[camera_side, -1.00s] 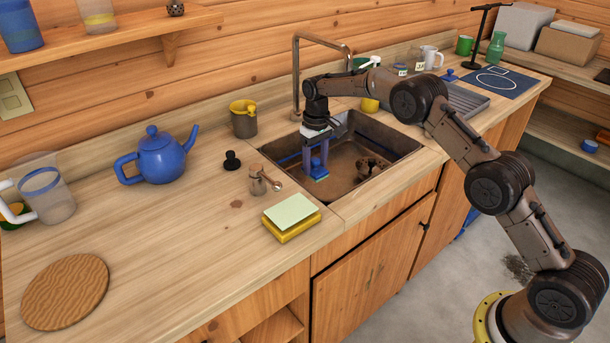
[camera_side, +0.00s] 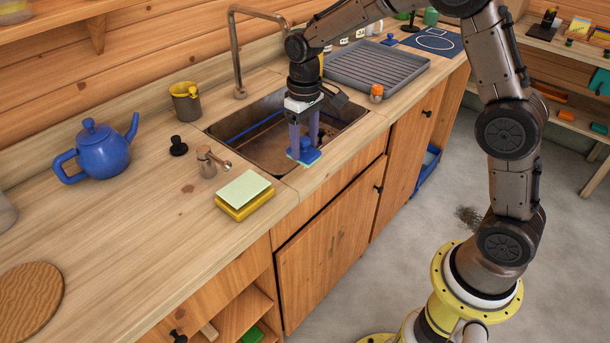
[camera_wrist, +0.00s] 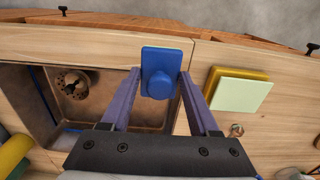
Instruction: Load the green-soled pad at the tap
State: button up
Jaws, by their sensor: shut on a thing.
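My gripper (camera_side: 304,138) is shut on the knob of a blue pad (camera_side: 308,155). A thin pale green edge shows under the pad in the side view. The pad hangs at the front right rim of the sink (camera_side: 222,128); whether it touches the rim is unclear. In the wrist view the blue pad (camera_wrist: 176,58) sits between the tips of my gripper (camera_wrist: 160,84), its sole hidden. The tap (camera_side: 235,50) is a tall bent pipe behind the sink; its outlet end is hidden behind my arm.
A yellow block with a pale green top (camera_side: 243,197) lies on the counter, left of the pad. A small metal lever fitting (camera_side: 208,162), a black knob (camera_side: 178,146), a mug (camera_side: 186,103) and a blue teapot (camera_side: 100,152) stand further left. A ribbed drainer (camera_side: 375,68) lies right.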

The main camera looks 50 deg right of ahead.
aim_at(313, 155)
jog(key=shift+s+f, duration=0.95)
jog(key=shift+s, duration=0.25)
jog(key=shift+w, duration=0.2)
jog(key=shift+s+r, duration=0.1)
jog(key=shift+s, duration=0.1)
jog(key=w+a+r+n, duration=0.1)
jog(key=a+r+n, duration=0.1)
jog(key=a+r, duration=0.35)
jog(key=w+a+r+n, duration=0.2)
jog(key=a+n, duration=0.1)
jog(key=a, duration=0.6)
jog(key=s+a+r+n, duration=0.1)
jog(key=s+a+n, duration=0.1)
jog(key=a, duration=0.5)
jog(key=s+a+r+n, duration=0.2)
jog(key=s+a, duration=0.1)
jog(key=a, duration=0.5)
jog(key=w+a+f, duration=0.6)
jog(key=w+f, duration=0.1)
jog(key=w+a+f, duration=0.2)
jog(key=w+f, duration=0.1)
jog(key=w, duration=0.1)
jog(key=shift+a+f, duration=0.15)
jog(key=shift+a, duration=0.25)
jog(key=shift+f, duration=1.6)
